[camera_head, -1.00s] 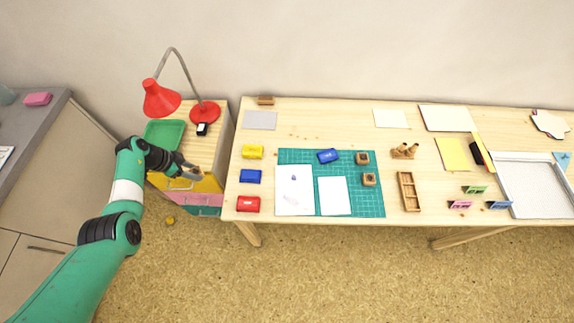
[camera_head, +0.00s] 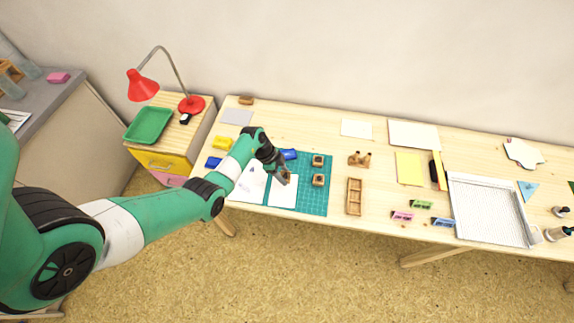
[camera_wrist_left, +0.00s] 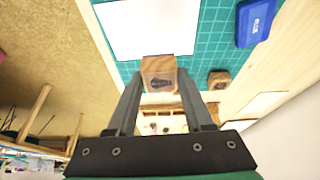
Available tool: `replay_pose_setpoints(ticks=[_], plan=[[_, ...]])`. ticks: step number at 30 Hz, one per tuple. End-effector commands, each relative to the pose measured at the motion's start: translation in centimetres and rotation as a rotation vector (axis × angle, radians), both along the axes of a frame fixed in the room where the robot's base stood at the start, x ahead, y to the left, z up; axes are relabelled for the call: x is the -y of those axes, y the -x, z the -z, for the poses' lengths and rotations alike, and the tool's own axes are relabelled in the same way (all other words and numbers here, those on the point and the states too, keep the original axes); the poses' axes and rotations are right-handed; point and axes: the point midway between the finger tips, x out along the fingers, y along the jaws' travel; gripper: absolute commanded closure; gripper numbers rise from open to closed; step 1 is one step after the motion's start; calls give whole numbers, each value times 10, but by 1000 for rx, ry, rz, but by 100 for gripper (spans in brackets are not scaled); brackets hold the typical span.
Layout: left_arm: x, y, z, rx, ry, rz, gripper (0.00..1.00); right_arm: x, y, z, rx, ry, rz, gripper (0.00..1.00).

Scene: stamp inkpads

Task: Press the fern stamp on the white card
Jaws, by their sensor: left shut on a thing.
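My left gripper (camera_head: 284,178) is shut on a wooden stamp block (camera_wrist_left: 158,74), which has a dark picture on the face turned to the wrist camera; I cannot tell for sure if it is a fern. The gripper is over the white card (camera_head: 283,194) in the head view, partly covering it. I cannot tell the height of the block above the card. The card shows bare in the wrist view (camera_wrist_left: 150,25). The blue inkpad (camera_head: 289,154) lies behind the gripper; it also shows in the wrist view (camera_wrist_left: 255,20). My right gripper is out of view.
Two wooden stamps (camera_head: 318,160) (camera_head: 318,180) stand on the green mat (camera_head: 315,206), right of the gripper. A white sheet (camera_head: 250,184) with a small mark lies left of the card. A wooden tray (camera_head: 354,196) is further right. The yellow pad (camera_head: 221,142) is at the left.

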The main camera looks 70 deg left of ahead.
Motion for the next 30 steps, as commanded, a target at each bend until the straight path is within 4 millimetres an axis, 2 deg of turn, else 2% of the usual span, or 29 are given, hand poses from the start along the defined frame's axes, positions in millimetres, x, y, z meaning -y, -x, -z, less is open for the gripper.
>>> replay_pose_setpoints(ticks=[1,4,11,17,25,30], plan=[[5,5,-2,0,1,0,89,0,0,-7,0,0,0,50],[9,9,0,0,0,2,89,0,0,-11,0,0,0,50],[9,8,4,0,-1,2,89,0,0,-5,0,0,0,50],[9,8,21,0,-1,2,89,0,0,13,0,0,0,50],[9,8,52,0,0,1,89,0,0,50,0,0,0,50],[9,8,61,0,0,1,89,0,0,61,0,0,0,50]])
